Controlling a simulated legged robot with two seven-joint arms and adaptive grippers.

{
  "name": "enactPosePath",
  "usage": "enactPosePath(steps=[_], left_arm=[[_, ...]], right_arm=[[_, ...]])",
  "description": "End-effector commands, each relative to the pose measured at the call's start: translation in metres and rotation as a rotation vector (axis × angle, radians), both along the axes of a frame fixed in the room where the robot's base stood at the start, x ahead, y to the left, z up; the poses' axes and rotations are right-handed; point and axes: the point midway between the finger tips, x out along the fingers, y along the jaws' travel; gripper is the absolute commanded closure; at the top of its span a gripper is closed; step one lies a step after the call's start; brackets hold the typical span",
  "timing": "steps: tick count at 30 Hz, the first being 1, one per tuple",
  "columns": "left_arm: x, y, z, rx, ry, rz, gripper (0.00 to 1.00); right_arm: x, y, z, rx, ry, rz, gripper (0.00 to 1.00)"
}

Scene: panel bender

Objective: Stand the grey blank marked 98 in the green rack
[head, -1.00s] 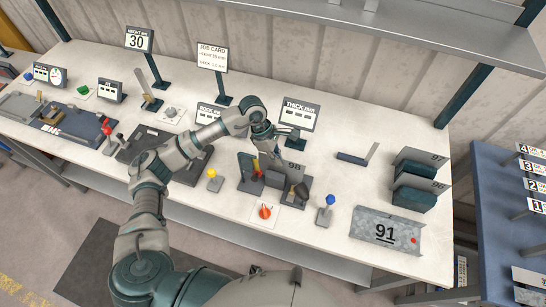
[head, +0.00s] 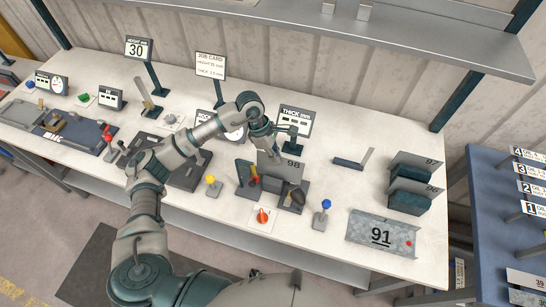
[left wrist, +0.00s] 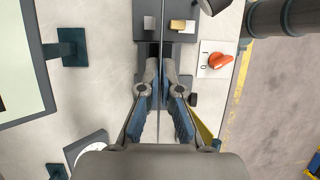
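The grey blank marked 98 (head: 272,160) is upright above the thickness fixture (head: 248,192) at the middle front of the bench. My left gripper (head: 266,137) is shut on its upper edge from above. In the left wrist view the blank (left wrist: 160,55) shows edge-on as a thin line between the two fingers (left wrist: 162,85). Whether its lower edge is clear of the fixture is hard to tell. The dark green rack (head: 408,203) stands at the right end of the bench, with grey plates marked 97 (head: 425,162) and 96 (head: 428,187) upright there. My right gripper is out of view.
A grey plate marked 91 (head: 362,228) lies at the front right. A blue-knobbed post (head: 321,216) and a small L-shaped stand (head: 352,163) lie between fixture and rack. The thickness display (head: 295,121) stands behind the fixture. An orange knob (head: 263,216) sits in front.

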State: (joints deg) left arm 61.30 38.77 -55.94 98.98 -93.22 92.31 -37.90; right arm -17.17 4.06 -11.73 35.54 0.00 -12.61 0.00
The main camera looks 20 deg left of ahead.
Motion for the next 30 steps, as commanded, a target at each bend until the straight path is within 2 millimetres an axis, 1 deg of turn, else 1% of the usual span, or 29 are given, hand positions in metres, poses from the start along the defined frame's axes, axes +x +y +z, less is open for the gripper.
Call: enactPosePath(steps=[1, 6, 11, 17, 24, 30], left_arm=[[0.000, 0.000, 0.005, -0.001, -0.001, 0.000, 1.00], [0.000, 0.004, 0.016, -0.004, -0.001, 0.001, 1.00], [0.000, 0.006, 0.026, -0.005, 0.000, 0.002, 1.00], [0.000, 0.006, 0.039, -0.005, 0.000, 0.002, 1.00], [0.000, 0.003, 0.055, -0.003, 0.000, -0.001, 1.00], [0.000, 0.002, 0.062, -0.002, 0.000, 0.000, 1.00]], right_arm=[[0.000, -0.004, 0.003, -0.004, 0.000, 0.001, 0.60], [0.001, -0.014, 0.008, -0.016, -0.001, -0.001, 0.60], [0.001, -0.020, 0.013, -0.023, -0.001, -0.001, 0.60], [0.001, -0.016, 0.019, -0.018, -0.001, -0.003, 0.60], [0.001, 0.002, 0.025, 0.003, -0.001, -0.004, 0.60], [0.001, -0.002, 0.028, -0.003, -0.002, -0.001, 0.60]])
